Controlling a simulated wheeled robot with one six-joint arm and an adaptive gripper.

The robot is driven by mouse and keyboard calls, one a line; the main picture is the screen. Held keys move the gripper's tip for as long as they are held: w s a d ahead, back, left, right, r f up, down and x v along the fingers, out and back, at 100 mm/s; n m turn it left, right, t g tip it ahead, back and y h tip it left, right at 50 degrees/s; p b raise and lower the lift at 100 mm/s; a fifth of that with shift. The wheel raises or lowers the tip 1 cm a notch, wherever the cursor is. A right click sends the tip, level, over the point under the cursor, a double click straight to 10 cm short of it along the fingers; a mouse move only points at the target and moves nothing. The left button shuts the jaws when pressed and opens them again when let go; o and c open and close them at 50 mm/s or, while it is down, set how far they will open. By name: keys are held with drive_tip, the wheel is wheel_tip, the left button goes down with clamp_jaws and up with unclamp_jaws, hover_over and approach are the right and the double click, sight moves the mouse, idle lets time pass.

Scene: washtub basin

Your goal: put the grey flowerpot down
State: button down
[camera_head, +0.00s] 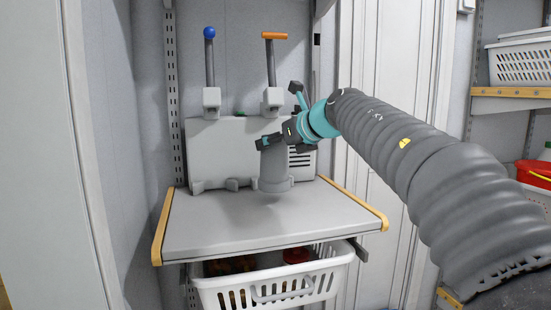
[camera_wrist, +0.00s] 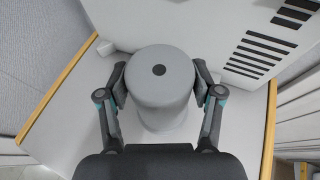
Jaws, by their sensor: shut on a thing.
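The grey flowerpot (camera_head: 273,168) is upside down and upright over the grey shelf, its wide rim low and its base up. In the wrist view the flowerpot (camera_wrist: 160,92) shows its round base with a dark hole in the middle. My gripper (camera_head: 270,142) comes from the right and is shut on the pot near its top. In the wrist view the fingers of my gripper (camera_wrist: 160,78) lie on the left and right sides of the pot. A soft shadow lies below the rim; I cannot tell whether the rim touches the shelf.
The grey shelf (camera_head: 215,232) has wooden side edges and is clear in front of the pot. A grey machine with vents (camera_head: 222,150) and two levers, blue-knobbed (camera_head: 209,60) and orange-handled (camera_head: 271,62), stands close behind. A white basket (camera_head: 275,288) hangs below.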

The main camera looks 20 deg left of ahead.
sight(275, 155)
drive_tip(key=shift+f+b, duration=0.45)
drive_tip(key=shift+f, duration=1.1)
drive_tip(key=shift+f, duration=0.15)
drive_tip(key=shift+c, duration=1)
unclamp_jaws()
drive_tip(key=v, duration=1.2)
